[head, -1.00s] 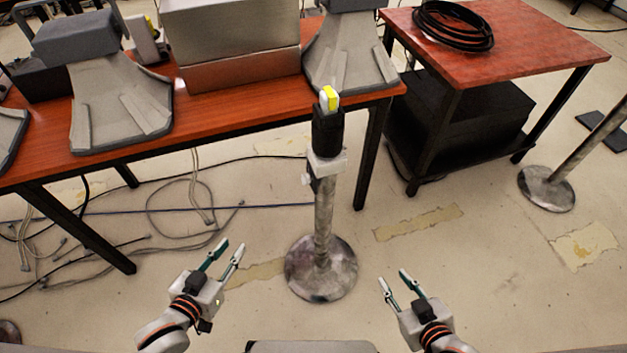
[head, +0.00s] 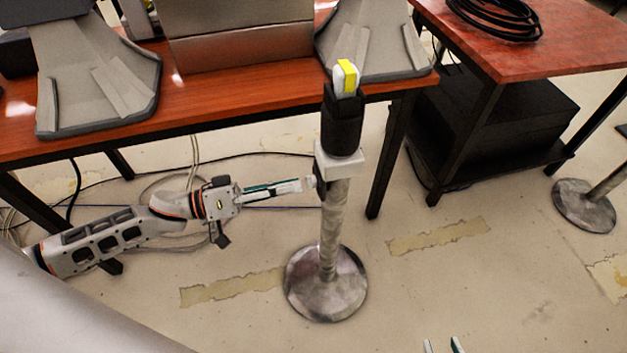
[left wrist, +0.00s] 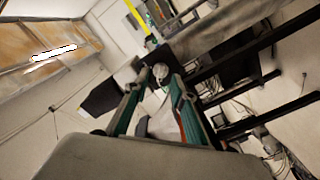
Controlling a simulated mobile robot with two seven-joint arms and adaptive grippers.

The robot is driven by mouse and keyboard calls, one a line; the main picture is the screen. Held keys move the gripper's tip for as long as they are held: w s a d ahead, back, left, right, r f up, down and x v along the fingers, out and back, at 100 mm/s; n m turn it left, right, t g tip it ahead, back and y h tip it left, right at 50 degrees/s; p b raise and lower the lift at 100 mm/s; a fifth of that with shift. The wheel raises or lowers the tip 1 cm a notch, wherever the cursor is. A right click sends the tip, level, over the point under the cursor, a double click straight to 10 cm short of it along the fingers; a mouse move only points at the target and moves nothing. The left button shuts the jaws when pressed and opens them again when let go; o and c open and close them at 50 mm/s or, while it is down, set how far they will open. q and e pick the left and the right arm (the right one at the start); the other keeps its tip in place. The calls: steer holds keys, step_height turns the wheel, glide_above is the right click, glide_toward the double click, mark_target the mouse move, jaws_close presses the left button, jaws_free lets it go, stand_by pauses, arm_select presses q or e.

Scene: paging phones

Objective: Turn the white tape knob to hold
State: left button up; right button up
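A metal post (head: 333,225) on a round base carries a white block (head: 338,163), a black sleeve and a yellow-and-white piece on top. A small pale knob (head: 311,182) sticks out from the left of the post, just below the white block. My left gripper (head: 302,184) reaches in from the left with its fingertips at the knob. In the left wrist view a round pale knob (left wrist: 160,71) lies just past the fingertips, between their lines; contact cannot be told. The left fingers (left wrist: 155,88) stand apart. My right gripper (head: 442,345) shows only two separated fingertips at the bottom edge.
A red-brown table (head: 235,107) with grey stands and a metal box is behind the post. A second table (head: 520,55) with a black cable coil stands at right. Another post base (head: 584,205) is at far right. Cables lie on the floor behind my left arm.

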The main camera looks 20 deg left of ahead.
mark_target(309, 180)
arm_select(q)
steer(key=x, duration=0.4)
steer(key=shift+w+d+f, duration=0.1)
steer(key=shift+w+d, duration=0.05)
steer(key=shift+d, duration=0.05)
steer(key=shift+w+d, duration=0.1)
steer(key=shift+d, duration=0.05)
jaws_close()
